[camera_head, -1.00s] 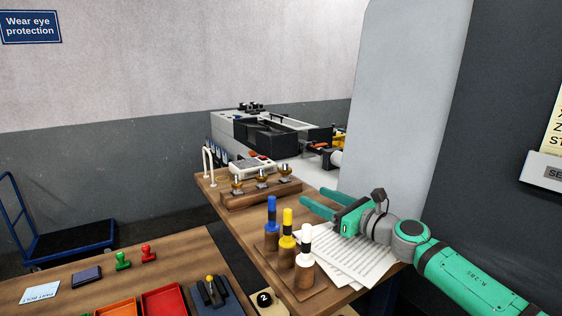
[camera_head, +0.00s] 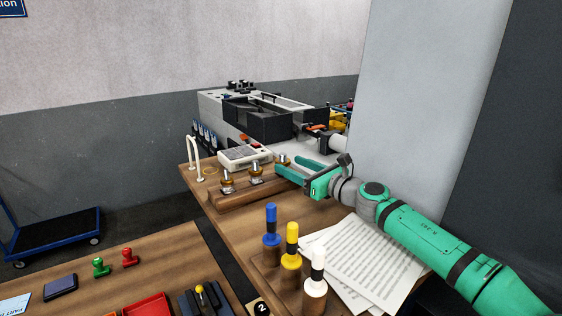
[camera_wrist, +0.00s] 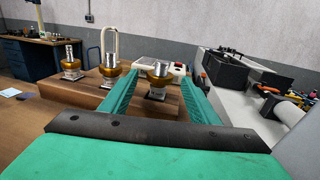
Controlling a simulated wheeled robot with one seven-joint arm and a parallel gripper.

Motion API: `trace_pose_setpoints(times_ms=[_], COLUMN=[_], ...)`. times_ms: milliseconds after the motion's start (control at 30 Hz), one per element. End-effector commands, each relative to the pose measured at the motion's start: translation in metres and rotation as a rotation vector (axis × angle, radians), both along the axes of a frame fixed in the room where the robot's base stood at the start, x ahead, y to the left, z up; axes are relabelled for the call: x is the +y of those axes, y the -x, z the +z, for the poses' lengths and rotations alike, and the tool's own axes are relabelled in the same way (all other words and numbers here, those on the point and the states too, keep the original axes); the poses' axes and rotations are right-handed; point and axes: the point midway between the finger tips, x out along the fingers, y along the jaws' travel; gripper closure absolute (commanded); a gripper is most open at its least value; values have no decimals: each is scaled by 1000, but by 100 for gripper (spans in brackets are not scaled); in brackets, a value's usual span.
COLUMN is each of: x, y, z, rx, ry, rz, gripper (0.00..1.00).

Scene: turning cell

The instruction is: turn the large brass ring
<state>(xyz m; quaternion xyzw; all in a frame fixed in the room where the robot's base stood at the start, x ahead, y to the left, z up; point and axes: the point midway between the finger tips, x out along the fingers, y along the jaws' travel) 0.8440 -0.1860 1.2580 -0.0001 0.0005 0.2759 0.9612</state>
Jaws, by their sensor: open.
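Three metal fittings with brass rings stand in a row on a wooden block (camera_head: 222,203): a left one (camera_head: 227,182), a middle one (camera_head: 256,173) and a right one (camera_head: 283,160). I cannot tell for sure which ring is the large one. My green gripper (camera_head: 287,168) is open at the right one. In the wrist view, the right fitting (camera_wrist: 158,76) shows between the fingertips (camera_wrist: 158,80), with no clear contact. The middle fitting (camera_wrist: 110,70) and left fitting (camera_wrist: 70,66) stand outside the left finger.
A white keypad box (camera_head: 245,156) stands behind the row, with a white hoop (camera_head: 194,158) to its left. Blue, yellow and white-topped handles (camera_head: 291,243) stand in front, beside printed sheets (camera_head: 362,258). A grey machine (camera_head: 262,115) is behind; a pale panel (camera_head: 415,90) rises on the right.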

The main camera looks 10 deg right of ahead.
Motion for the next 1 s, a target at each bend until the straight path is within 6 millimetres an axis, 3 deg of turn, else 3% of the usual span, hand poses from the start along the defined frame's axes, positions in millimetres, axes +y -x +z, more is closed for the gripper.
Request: trace_pose_setpoints(times_ms=[300,700,733,900,1000], x=[25,29,29,29,29], y=[-37,-43,-43,-43,-43], z=[0,0,0,0,0], rx=[-1,-1,-1,-1,-1], ry=[-1,-1,-1,-1,-1], rz=[2,2,2,2,1], gripper=[45,45,47,86,86])
